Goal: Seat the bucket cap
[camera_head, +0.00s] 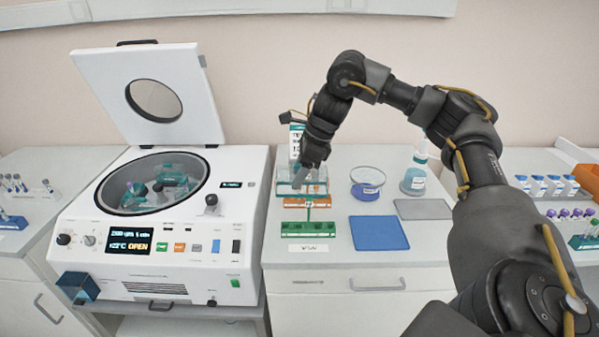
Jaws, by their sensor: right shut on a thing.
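My right gripper (304,177) points down over the back of the bench, by the racks. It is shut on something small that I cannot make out. The centrifuge (218,215) stands at left with its lid (155,80) raised, its display reading OPEN. Teal buckets (170,175) sit in its round bowl; I cannot tell which are capped. I cannot clearly pick out the bucket cap. My left gripper is not in view.
An orange rack (290,203) and a green rack (307,229) stand below the gripper. A blue mat (380,233) and a grey mat (423,209) lie bare at right. A bottle (414,178) stands behind. A dark teal box (77,287) is at the centrifuge's front left.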

